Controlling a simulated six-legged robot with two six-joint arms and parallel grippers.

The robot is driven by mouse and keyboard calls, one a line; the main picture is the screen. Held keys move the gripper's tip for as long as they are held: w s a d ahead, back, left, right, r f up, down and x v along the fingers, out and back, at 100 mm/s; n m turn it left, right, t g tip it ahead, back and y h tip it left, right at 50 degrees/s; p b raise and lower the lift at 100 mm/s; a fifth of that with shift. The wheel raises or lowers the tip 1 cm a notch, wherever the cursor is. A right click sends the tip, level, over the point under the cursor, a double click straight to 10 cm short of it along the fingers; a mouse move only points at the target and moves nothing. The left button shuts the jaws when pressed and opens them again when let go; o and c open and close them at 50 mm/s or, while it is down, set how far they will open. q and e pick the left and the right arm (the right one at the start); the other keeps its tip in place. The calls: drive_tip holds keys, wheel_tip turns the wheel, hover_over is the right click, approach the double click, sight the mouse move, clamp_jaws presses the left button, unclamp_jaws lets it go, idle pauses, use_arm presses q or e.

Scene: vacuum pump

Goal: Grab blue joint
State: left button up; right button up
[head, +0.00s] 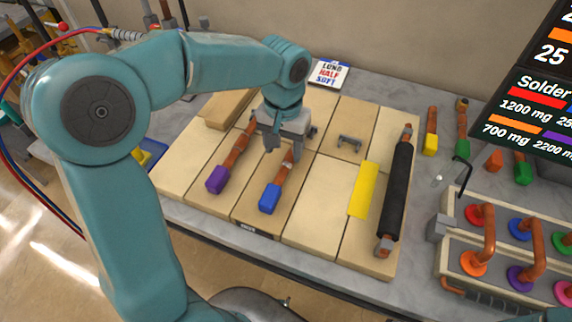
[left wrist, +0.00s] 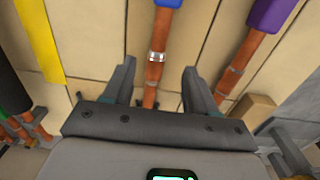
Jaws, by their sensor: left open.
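The blue joint (head: 270,198) is a copper pipe piece with a blue end and a silver ring, lying on a wooden board panel in the head view. In the left wrist view its copper pipe (left wrist: 160,42) runs between the fingers, with the blue end at the top edge. My left gripper (head: 283,150) is open above the joint's far copper part, which it partly hides. In the left wrist view the open fingers (left wrist: 158,75) stand apart on either side of the pipe, with gaps showing. My right gripper is not in view.
A purple joint (head: 217,180) lies just left of the blue one. A yellow strip (head: 363,190) and a black roller (head: 396,190) lie to the right. A small grey handle (head: 349,142) sits behind. A rack with coloured fittings (head: 447,262) stands at the right.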

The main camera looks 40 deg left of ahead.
sight(286, 163)
use_arm(q)
drive_tip(key=f, duration=0.4)
drive_tip(key=shift+w+d+f+p, duration=0.1)
drive_tip(key=shift+d+f+p, duration=0.1)
drive_tip(key=shift+f+p, duration=0.15)
drive_tip(key=shift+a+f, duration=0.1)
drive_tip(key=shift+f, duration=0.1)
drive_tip(key=shift+r, duration=0.1)
drive_tip(key=c, duration=0.3)
clamp_jaws()
